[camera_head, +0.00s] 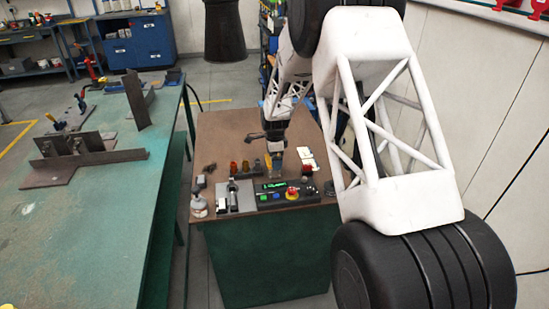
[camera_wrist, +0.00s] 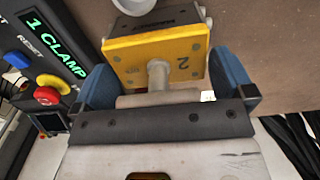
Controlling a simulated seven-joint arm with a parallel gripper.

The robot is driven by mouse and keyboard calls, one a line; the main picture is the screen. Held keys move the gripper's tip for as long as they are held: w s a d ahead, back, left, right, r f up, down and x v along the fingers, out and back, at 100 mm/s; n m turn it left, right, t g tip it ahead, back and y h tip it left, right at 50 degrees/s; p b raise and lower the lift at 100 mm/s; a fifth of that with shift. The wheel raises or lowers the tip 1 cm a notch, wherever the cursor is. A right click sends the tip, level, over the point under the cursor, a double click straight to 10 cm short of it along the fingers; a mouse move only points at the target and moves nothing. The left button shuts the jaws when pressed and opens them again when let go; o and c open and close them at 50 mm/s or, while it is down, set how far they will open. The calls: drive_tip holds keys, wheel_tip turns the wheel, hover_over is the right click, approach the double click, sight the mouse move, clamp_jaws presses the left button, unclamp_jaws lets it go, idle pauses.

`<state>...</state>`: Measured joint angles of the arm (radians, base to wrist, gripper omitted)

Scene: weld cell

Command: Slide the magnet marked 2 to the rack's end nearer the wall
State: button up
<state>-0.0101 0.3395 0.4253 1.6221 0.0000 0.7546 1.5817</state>
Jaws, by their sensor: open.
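The magnet marked 2 (camera_wrist: 190,52) is a yellow plate with a grey knob, seen close up in the wrist view. My gripper (camera_wrist: 165,65) has its two blue fingers apart, one on each side of the plate. The fingers look close to its side edges; I cannot tell whether they touch it. In the head view my gripper (camera_head: 275,165) is low over the brown tabletop, behind the control box, and the magnet is too small to identify. I cannot make out the rack clearly in either view.
A control box with a lit display (camera_wrist: 52,47) and a red button (camera_wrist: 46,96) is close by on the left. A grey block (camera_wrist: 158,20) is behind the magnet. In the head view, small coloured items (camera_head: 234,167) stand left of my gripper. A wall (camera_head: 475,100) is at right.

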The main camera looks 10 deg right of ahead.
drive_tip(key=shift+r, duration=0.15)
drive_tip(key=shift+r, duration=3.75)
drive_tip(key=shift+r, duration=0.1)
